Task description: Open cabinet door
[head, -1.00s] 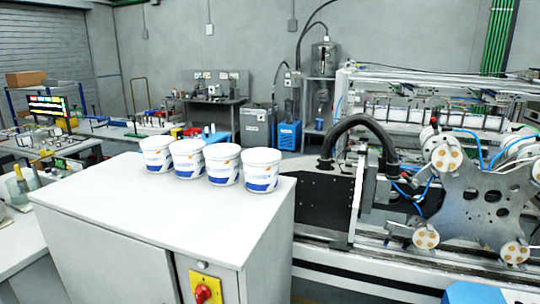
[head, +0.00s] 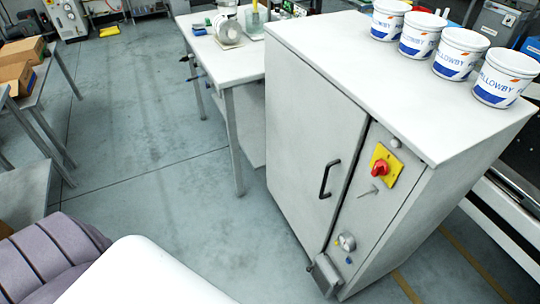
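A light grey cabinet (head: 290,135) stands at the centre right of the head view. Its front door (head: 302,150) is shut and has a black bar handle (head: 329,178) near its right edge. To the right of the door is a narrow panel with a red rotary switch on a yellow plate (head: 381,166). A key-like part (head: 368,191) and a round gauge (head: 346,242) sit lower on this panel. Neither of my grippers is in view.
Several white and blue tubs (head: 459,53) stand in a row on the cabinet top. A white table (head: 243,54) with tools stands left of the cabinet. Cardboard boxes (head: 15,85) lie on a bench at the far left. The floor (head: 140,130) before the door is clear.

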